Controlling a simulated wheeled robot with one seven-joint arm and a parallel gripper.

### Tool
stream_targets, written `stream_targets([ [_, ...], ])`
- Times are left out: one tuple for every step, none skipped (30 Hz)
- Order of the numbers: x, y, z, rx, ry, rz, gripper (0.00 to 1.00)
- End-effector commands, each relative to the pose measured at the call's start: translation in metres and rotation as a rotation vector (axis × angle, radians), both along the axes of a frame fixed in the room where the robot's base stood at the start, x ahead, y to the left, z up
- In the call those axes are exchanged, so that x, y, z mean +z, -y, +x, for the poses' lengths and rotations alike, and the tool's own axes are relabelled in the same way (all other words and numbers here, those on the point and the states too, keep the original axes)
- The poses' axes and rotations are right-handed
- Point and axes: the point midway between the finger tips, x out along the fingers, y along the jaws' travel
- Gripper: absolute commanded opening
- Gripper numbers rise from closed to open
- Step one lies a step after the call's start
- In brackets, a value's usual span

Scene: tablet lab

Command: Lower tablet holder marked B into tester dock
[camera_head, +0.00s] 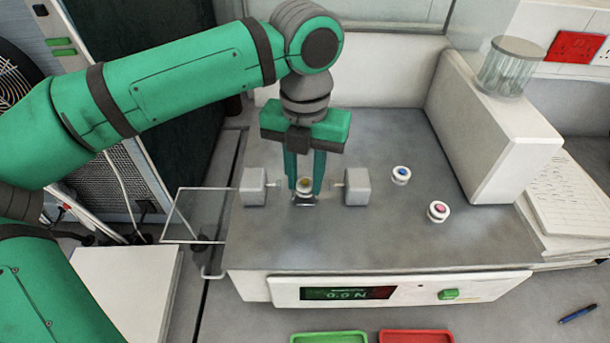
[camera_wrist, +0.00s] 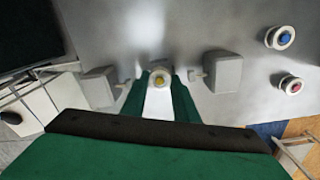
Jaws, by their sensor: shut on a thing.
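My gripper (camera_head: 305,188) points down over the tester's grey top and is shut on a small white round holder with a yellow centre (camera_head: 304,185). The holder also shows between the fingertips in the wrist view (camera_wrist: 159,80). It is between two grey jaw blocks, the left block (camera_head: 254,187) and the right block (camera_head: 357,187), apart from both. I cannot tell whether it touches the dock (camera_head: 304,201) beneath it. No letter is readable on it. Two other holders stand to the right on the tester top, one with a blue centre (camera_head: 401,175) and one with a pink-red centre (camera_head: 438,211).
The tester's front display (camera_head: 346,293) reads 0.0 N, beside a green button (camera_head: 448,294). A clear panel (camera_head: 195,215) stands out at the left. A tall white housing (camera_head: 495,125) bounds the right. Green (camera_head: 328,338) and red (camera_head: 416,337) trays lie in front.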

Motion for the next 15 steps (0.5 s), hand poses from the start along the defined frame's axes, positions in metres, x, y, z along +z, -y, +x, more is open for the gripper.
stream_targets([
  [0.0000, 0.0000, 0.0001, 0.000, 0.000, 0.000, 0.06],
  [0.0000, 0.0000, 0.0001, 0.000, 0.000, 0.000, 0.06],
  [-0.0001, 0.0000, 0.0000, 0.000, 0.000, 0.000, 0.06],
  [-0.0002, 0.0000, 0.0000, 0.000, 0.000, 0.000, 0.06],
  [-0.0004, 0.0000, 0.0000, 0.000, 0.000, 0.000, 0.06],
  [-0.0007, 0.0000, 0.0000, 0.000, 0.000, 0.000, 0.06],
  [-0.0010, 0.0000, 0.0000, 0.000, 0.000, 0.000, 0.06],
  [-0.0014, 0.0000, 0.0000, 0.000, 0.000, 0.000, 0.06],
  [-0.0019, 0.0000, 0.0000, 0.000, 0.000, 0.000, 0.06],
  [-0.0024, 0.0000, 0.0000, 0.000, 0.000, 0.000, 0.06],
  [-0.0028, 0.0000, 0.0000, 0.000, 0.000, 0.000, 0.06],
  [-0.0035, 0.0000, 0.0000, 0.000, 0.000, 0.000, 0.06],
  [-0.0040, 0.0000, 0.0001, 0.000, 0.000, 0.000, 0.06],
  [-0.0044, 0.0001, 0.0001, 0.000, 0.000, 0.000, 0.06],
  [-0.0048, 0.0001, 0.0001, 0.000, 0.000, 0.000, 0.06],
])
